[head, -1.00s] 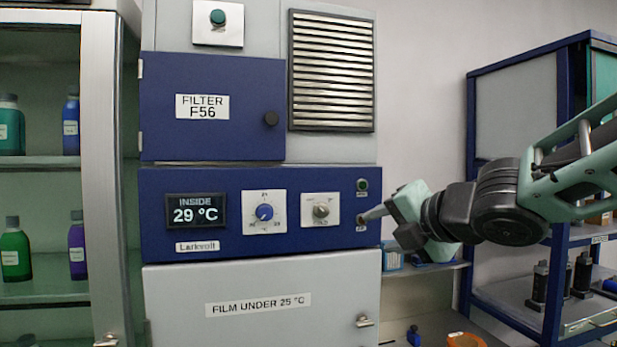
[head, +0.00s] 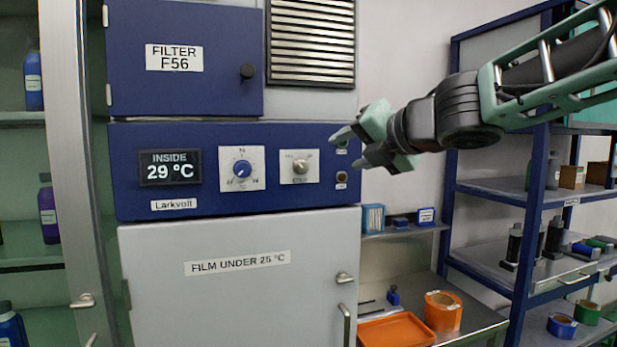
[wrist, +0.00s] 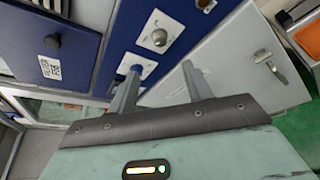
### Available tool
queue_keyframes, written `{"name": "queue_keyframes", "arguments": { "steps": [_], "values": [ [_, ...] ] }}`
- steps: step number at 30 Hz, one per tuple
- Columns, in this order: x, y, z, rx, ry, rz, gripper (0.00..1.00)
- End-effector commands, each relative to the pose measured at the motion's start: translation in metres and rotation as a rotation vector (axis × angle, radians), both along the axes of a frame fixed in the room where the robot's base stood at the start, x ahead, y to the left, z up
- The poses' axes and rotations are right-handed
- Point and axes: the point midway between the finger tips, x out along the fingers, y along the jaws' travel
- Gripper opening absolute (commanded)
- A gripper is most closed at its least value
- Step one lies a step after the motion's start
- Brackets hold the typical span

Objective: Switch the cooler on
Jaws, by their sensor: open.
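The cooler is a grey cabinet with a blue control panel (head: 225,195). Its display (head: 169,168) reads INSIDE 29 °C. Right of it are a blue dial (head: 242,169) and a grey selector knob (head: 300,167), each on a white plate. A small dark reddish button (head: 342,178) is low at the panel's right end. A finger largely hides the green button above it. My gripper (head: 348,150) is open and empty in front of that end; contact cannot be told. In the wrist view, my gripper (wrist: 160,78) has its fingers spread before the panel, with the selector knob (wrist: 159,37) beyond them.
The filter door (head: 190,95) with a black knob is above the panel. The grey lower door (head: 230,295) has a handle on the right. A glass cabinet stands left.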

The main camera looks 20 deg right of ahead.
Motion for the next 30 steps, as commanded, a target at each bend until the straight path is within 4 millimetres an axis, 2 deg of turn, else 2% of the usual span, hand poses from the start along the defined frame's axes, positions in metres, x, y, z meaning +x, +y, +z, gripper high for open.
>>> {"name": "queue_keyframes", "arguments": {
  "steps": [4, 18, 24, 30],
  "values": [
    [0.027, 0.008, -0.014, -0.002, 0.002, 0.000, 0.50],
    [0.112, 0.033, -0.035, 0.001, 0.001, -0.001, 0.50],
    [0.131, 0.038, -0.039, 0.001, 0.000, -0.002, 0.50],
    [0.135, 0.039, -0.040, 0.001, 0.000, -0.001, 0.50]
  ]
}}
